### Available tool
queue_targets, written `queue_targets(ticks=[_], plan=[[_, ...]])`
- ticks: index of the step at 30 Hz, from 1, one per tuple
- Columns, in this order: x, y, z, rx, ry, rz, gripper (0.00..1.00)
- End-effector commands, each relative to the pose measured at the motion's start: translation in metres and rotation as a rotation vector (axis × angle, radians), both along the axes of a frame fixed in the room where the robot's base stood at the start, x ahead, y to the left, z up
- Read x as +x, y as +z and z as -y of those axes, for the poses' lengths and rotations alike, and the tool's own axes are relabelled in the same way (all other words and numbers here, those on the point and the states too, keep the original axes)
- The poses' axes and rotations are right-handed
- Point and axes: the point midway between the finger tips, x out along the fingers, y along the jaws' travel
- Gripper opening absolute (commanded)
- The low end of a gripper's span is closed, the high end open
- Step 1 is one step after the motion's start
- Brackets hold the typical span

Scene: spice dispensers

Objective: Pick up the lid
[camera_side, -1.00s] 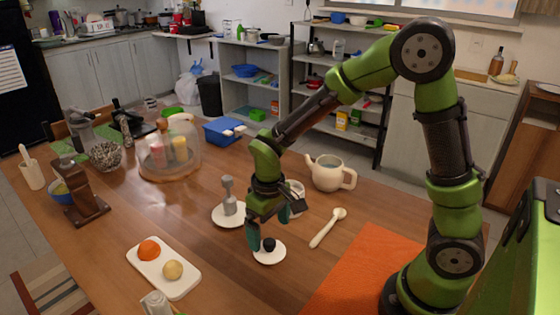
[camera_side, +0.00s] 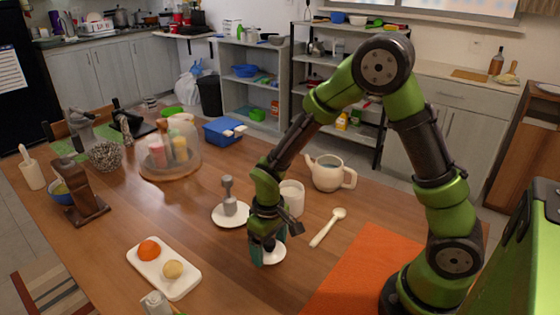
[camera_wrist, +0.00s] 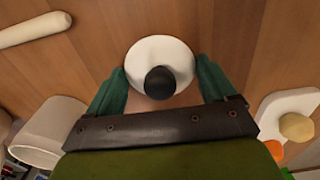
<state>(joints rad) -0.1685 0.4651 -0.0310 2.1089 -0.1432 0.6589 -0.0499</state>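The lid is a white disc with a dark round knob; in the side view the lid (camera_side: 276,257) lies on the wooden table, partly hidden by my gripper (camera_side: 266,248). In the wrist view the whole lid (camera_wrist: 178,55) shows ahead of my gripper (camera_wrist: 160,72). The green fingers are spread apart, one on each side of the dark knob (camera_wrist: 160,82), with a visible gap to it. My gripper points down and is low over the lid, holding nothing.
A white cup (camera_side: 291,196) stands just behind my gripper, with a teapot (camera_side: 328,174) beyond. A white spoon (camera_side: 328,228) lies to the right. A saucer (camera_side: 231,217) with a grey piece is at left. A white tray (camera_side: 180,285) holds two round items at front left.

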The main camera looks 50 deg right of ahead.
Motion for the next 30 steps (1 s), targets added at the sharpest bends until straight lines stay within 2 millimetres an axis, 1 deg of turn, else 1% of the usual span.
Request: queue_targets(ticks=[1, 4, 10, 13, 17, 21, 24, 26, 28, 30], plan=[[0.0, 0.0, 0.0, 0.0, 0.0, 0.0, 0.69], [0.0, 0.0, 0.0, 0.0, 0.0, 0.0, 0.54], [0.0, 0.001, 0.0, 0.0, 0.0, 0.001, 0.54], [0.001, 0.007, 0.0, 0.0, 0.0, 0.003, 0.54], [0.001, 0.028, 0.0, 0.001, 0.0, 0.006, 0.54], [0.001, 0.058, 0.0, 0.001, 0.0, 0.008, 0.54], [0.001, 0.076, 0.0, 0.001, 0.0, 0.006, 0.54], [0.001, 0.085, 0.0, 0.001, -0.001, 0.005, 0.54], [0.001, 0.092, 0.004, 0.0, -0.011, 0.002, 0.54], [0.004, 0.097, 0.015, -0.002, -0.042, 0.001, 0.54]])
